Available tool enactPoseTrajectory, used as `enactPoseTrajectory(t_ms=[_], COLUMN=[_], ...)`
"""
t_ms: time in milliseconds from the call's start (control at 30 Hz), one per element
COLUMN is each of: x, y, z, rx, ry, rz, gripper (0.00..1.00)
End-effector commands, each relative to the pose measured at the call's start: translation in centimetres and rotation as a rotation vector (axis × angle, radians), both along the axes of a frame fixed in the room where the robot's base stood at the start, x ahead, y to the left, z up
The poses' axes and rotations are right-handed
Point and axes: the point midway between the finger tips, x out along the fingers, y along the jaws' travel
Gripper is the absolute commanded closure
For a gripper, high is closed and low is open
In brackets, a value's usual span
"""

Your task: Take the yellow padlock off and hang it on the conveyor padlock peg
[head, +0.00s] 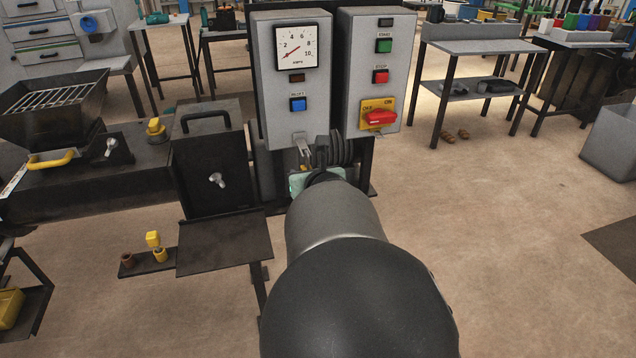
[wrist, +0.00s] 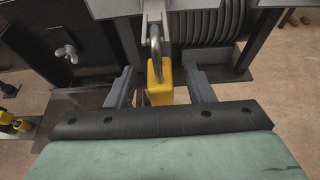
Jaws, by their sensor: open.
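The yellow padlock (wrist: 158,82) hangs by its grey shackle from a metal hasp (wrist: 150,10) in the wrist view. In the head view a small bit of its yellow (head: 302,167) shows below the left control box. My gripper (wrist: 160,76) is open, with one dark finger on each side of the padlock body and a gap on both sides. In the head view my arm hides most of the gripper. I cannot make out the conveyor padlock peg for certain in either view.
A control box with a gauge (head: 296,48) and one with a red switch (head: 379,118) stand just above my gripper. A coiled black hose (wrist: 216,40) is close on the right. A dark panel with a wing knob (head: 217,180) is on the left.

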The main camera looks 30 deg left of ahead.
Motion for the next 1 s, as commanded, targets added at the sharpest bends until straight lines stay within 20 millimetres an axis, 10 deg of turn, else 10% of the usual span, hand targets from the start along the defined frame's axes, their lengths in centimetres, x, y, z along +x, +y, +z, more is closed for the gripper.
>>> enactPoseTrajectory(t_ms=[1000], x=[-10.4], y=[-10.4], z=[6.3], rx=[-0.001], ry=[0.003], rz=[0.001], gripper=[0.52])
